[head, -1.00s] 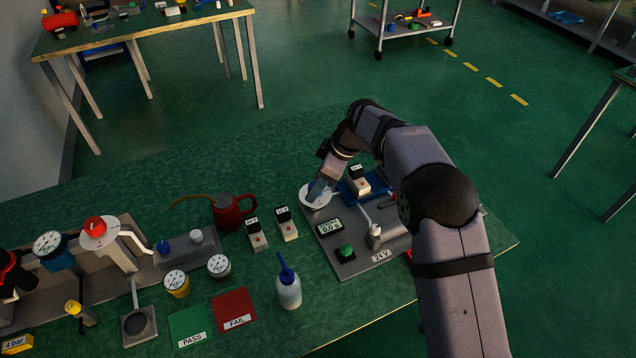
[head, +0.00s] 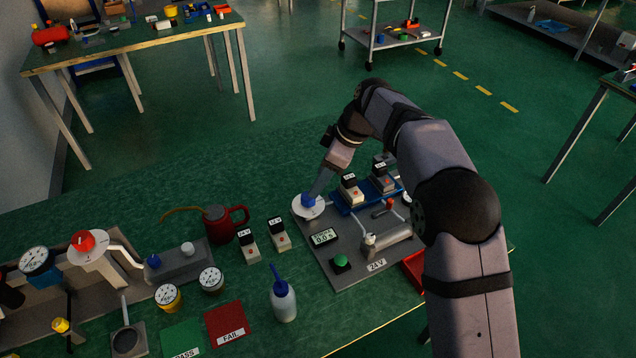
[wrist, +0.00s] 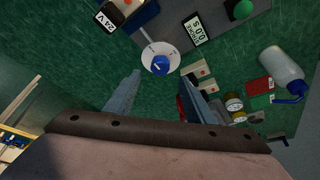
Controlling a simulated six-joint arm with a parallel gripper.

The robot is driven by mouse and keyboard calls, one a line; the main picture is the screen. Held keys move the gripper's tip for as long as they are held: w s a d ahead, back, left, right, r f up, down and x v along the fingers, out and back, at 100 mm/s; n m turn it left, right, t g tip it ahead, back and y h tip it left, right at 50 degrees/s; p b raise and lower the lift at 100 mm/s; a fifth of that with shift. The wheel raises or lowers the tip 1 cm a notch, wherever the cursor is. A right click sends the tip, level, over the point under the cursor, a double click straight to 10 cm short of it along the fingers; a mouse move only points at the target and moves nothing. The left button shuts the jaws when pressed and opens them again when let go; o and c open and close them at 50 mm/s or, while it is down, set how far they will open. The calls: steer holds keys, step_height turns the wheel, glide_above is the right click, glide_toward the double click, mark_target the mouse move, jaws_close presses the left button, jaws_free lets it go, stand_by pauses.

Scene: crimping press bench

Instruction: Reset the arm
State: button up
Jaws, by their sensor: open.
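My gripper (head: 322,182) is open and empty, angled down just above a white dial with a blue knob (head: 309,201) at the left corner of the grey press plate (head: 350,272). In the wrist view the two fingers of my gripper (wrist: 162,90) are spread apart, and the blue knob (wrist: 160,65) shows beyond them. Nothing is between the fingers. Whether a fingertip touches the knob is hard to tell in the head view; in the wrist view they look apart.
The plate carries a blue fixture (head: 356,205) with dark-topped blocks, a display (head: 323,237), a green button (head: 340,262) and a lever. A red pot (head: 220,224), two blocks, a bottle (head: 284,302) and a FAIL mat (head: 227,323) stand left. Air above the bench's back is free.

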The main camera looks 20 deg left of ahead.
stand_by(0.4)
steer(key=s+d+r+m+h+p, duration=0.1)
steer(key=s+d+m+p, duration=0.3)
steer(key=d, duration=0.6)
steer(key=s+d+r+m+h, duration=0.1)
steer(key=s+d+r+m, duration=0.1)
steer(key=d+m, duration=0.5)
steer(key=s+d+f+m+h+p, duration=0.2)
steer(key=s+d+m+p, duration=0.2)
steer(key=s+d, duration=1.3)
steer(key=s+m, duration=0.2)
steer(key=m, duration=0.1)
steer(key=shift+f, duration=0.15)
